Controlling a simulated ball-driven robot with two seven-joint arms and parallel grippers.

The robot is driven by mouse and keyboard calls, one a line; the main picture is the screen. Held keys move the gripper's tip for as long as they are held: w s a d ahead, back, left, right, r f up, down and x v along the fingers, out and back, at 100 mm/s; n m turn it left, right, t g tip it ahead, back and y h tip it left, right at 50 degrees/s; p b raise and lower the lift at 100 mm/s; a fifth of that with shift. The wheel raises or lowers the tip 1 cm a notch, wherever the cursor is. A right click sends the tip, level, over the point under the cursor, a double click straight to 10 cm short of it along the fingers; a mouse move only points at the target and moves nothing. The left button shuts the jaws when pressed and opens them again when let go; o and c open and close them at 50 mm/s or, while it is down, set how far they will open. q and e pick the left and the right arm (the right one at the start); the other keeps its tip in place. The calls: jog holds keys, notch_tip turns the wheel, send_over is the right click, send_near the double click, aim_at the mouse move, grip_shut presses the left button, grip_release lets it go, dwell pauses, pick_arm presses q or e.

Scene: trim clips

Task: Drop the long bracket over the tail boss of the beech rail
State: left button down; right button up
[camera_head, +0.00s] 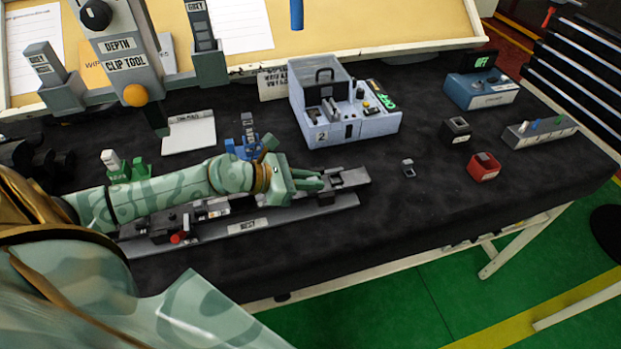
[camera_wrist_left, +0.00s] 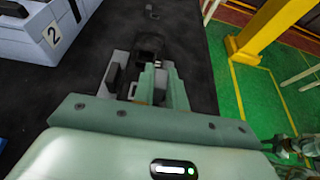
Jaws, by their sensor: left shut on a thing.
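My left gripper (camera_head: 318,184) reaches in from the left, low over the right end of the grey rail fixture (camera_head: 290,211). Its fingers also show in the left wrist view (camera_wrist_left: 153,82). They are shut on a small dark grey piece, apparently the long bracket (camera_wrist_left: 150,46), mostly hidden by the fingers. The rail's tail end (camera_head: 357,177) shows just past the fingertips. I cannot tell whether the piece touches the rail, and the tail boss is not clearly visible. My right gripper is not in view.
A loose grey clip (camera_head: 408,169) lies on the black mat right of the rail. A red box (camera_head: 484,168) and a dark box (camera_head: 455,131) stand farther right. A grey-blue station (camera_head: 345,130) marked 2 stands behind the rail. The mat's front right is clear.

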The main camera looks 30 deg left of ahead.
pick_arm(q)
jog(key=shift+f+b, duration=0.35)
jog(key=shift+f, duration=0.15)
jog(key=c, duration=1.3)
grip_release()
jog(key=shift+r, duration=0.1)
jog(key=shift+c, duration=0.2)
jog(key=shift+s, duration=0.1)
jog(key=v, duration=0.5)
jog(key=shift+s+a, duration=0.25)
jog(key=shift+s, duration=0.05)
jog(key=p+v, duration=0.1)
jog(key=v, duration=0.9)
jog(key=shift+a, duration=0.2)
jog(key=shift+s+r, duration=0.1)
jog(key=shift+r, duration=0.05)
